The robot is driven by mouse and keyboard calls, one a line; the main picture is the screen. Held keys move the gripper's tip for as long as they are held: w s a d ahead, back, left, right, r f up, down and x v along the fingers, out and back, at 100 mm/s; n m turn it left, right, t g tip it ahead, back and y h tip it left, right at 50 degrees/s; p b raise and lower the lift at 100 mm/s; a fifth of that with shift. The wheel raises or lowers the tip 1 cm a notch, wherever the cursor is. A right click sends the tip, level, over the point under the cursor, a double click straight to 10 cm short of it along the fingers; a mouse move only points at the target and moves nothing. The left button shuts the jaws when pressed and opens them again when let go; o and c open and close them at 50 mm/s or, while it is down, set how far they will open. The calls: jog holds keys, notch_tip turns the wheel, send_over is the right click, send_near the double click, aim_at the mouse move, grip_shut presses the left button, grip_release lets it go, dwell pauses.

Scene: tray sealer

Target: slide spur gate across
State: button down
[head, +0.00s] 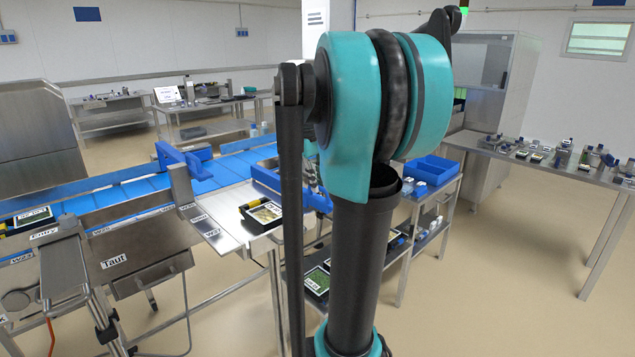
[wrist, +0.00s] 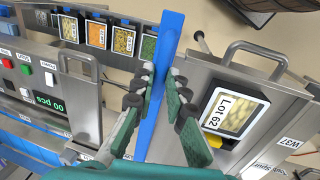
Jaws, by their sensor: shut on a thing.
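A long blue bar (wrist: 169,40), which looks like the spur gate, runs up the middle of the wrist view. My gripper (wrist: 162,74) has one finger on each side of the bar and is shut on it. The fingers hide part of the bar's lower stretch. In the head view my arm covers the gripper, and blue parts (head: 268,178) show just left of the arm at the end of the conveyor. I cannot tell which of these is the held bar.
A black tray labelled "Lot 62" (wrist: 232,112) lies right of the bar on a metal surface with a handle (wrist: 255,48). Several filled trays (wrist: 96,34) stand left, near a button panel (wrist: 25,85). The blue conveyor (head: 130,190) runs left; a blue crate (head: 432,170) stands right.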

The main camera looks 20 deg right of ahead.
jog(key=w+a, duration=0.3)
jog(key=w, duration=0.6)
jog(key=w+a, duration=0.4)
jog(key=w, duration=0.6)
jog(key=w+a, duration=0.3)
jog(key=w, duration=0.7)
jog(key=shift+a, duration=0.3)
jog(key=c, duration=1.7)
grip_release()
jog(key=shift+w, duration=0.1)
jog(key=shift+o, duration=0.8)
notch_tip(320, 180, up, 12)
jog(key=a, duration=0.2)
jog(key=shift+s, duration=0.45)
jog(key=shift+a+f, duration=0.1)
jog(key=shift+s, duration=0.1)
